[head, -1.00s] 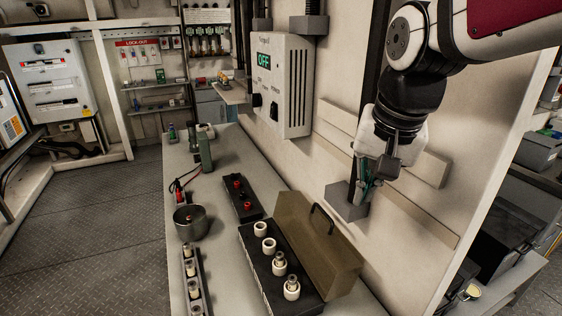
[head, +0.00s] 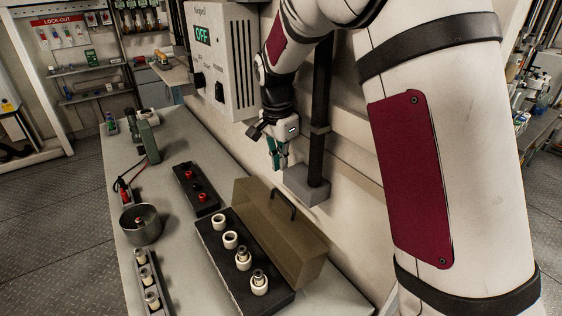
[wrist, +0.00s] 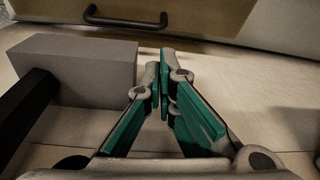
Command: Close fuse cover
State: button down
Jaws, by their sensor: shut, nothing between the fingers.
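The fuse cover (head: 262,222) is a translucent brown lid with a dark handle (head: 284,204). It stands open, tilted up along the wall side of the black fuse base (head: 226,262). The base carries several white fuse holders in a row, two of them with metal-capped fuses. My gripper (head: 279,165) hangs above and behind the cover, near the wall, touching nothing that I can see. Its green-padded fingers are shut and empty in the wrist view (wrist: 163,95). There, the cover (wrist: 215,14) and its handle (wrist: 125,20) show at the top edge, apart from the fingers.
A grey block (head: 306,186) with a dark vertical conduit (head: 320,110) stands right beside my gripper. The control box (head: 222,62) reading OFF is on the wall. A black block with red terminals (head: 196,188) and a metal pot (head: 141,224) are on the bench.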

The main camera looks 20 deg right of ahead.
notch_tip(320, 180, down, 8)
jog(key=shift+w+d+p, duration=0.25)
jog(key=shift+d+p, duration=0.05)
jog(key=shift+p, duration=0.15)
jog(key=shift+a+r, duration=0.1)
jog(key=shift+r, duration=0.1)
